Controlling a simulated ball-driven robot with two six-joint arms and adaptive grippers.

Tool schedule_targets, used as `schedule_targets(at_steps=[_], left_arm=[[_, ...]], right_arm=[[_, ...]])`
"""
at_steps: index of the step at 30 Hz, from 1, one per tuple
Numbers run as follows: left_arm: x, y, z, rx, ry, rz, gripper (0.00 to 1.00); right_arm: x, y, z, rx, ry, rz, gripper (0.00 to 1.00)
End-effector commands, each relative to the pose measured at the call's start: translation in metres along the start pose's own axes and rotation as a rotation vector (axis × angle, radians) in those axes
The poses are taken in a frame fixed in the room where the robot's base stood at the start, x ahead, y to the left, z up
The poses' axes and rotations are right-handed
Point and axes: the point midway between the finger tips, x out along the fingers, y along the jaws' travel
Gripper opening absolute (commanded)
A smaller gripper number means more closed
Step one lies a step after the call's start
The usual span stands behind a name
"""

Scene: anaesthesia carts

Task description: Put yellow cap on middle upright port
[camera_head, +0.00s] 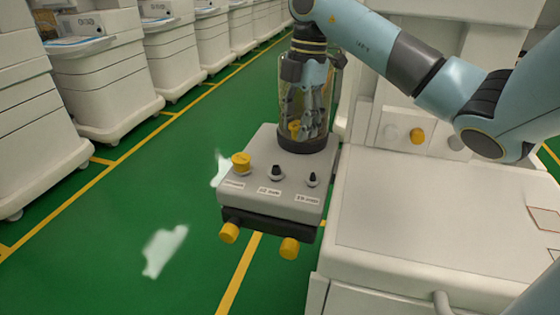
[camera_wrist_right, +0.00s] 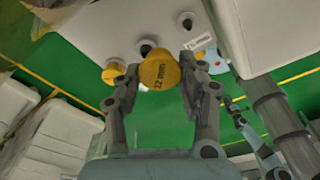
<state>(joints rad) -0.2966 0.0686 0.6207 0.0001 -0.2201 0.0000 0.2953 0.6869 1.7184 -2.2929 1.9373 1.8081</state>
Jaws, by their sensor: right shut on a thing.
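My right gripper (camera_head: 298,122) is shut on a yellow cap (camera_head: 294,127). In the right wrist view the cap (camera_wrist_right: 159,71), marked "22 mm", sits between the two fingertips (camera_wrist_right: 160,76). The grey block (camera_head: 257,197) has three labelled upright ports in a row. The left one carries a yellow cap (camera_head: 241,161). The middle port (camera_head: 276,172) and the right port (camera_head: 312,179) are bare and dark. In the head view the held cap is above and behind the middle port, apart from it. My left gripper is not in view.
A clear canister (camera_head: 287,100) stands at the block's back and overlaps my right gripper in the head view. Two yellow caps (camera_head: 229,233) (camera_head: 289,248) stick out of the block's front. A white cart top (camera_head: 420,210) lies to the right. Green floor is free at left.

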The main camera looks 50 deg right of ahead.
Motion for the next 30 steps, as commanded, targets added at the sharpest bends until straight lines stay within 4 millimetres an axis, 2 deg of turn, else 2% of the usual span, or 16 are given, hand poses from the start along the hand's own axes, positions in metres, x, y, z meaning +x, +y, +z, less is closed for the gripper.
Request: schedule_targets(at_steps=[1,3,7,16,25,30], left_arm=[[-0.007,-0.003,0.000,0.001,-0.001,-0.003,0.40],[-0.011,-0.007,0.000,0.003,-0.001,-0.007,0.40],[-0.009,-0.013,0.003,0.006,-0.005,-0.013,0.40],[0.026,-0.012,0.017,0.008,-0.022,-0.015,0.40],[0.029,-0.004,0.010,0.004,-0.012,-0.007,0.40],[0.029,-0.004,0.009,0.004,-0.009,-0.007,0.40]], right_arm=[[-0.006,0.010,-0.014,0.011,0.009,0.006,0.23],[-0.008,0.018,-0.026,0.025,0.006,0.007,0.23],[-0.006,0.025,-0.037,0.039,0.001,0.006,0.23],[0.039,0.025,-0.033,0.041,-0.001,0.001,0.23],[0.082,0.025,-0.028,0.042,-0.001,0.003,0.23],[0.091,0.025,-0.026,0.040,-0.001,0.005,0.23]])
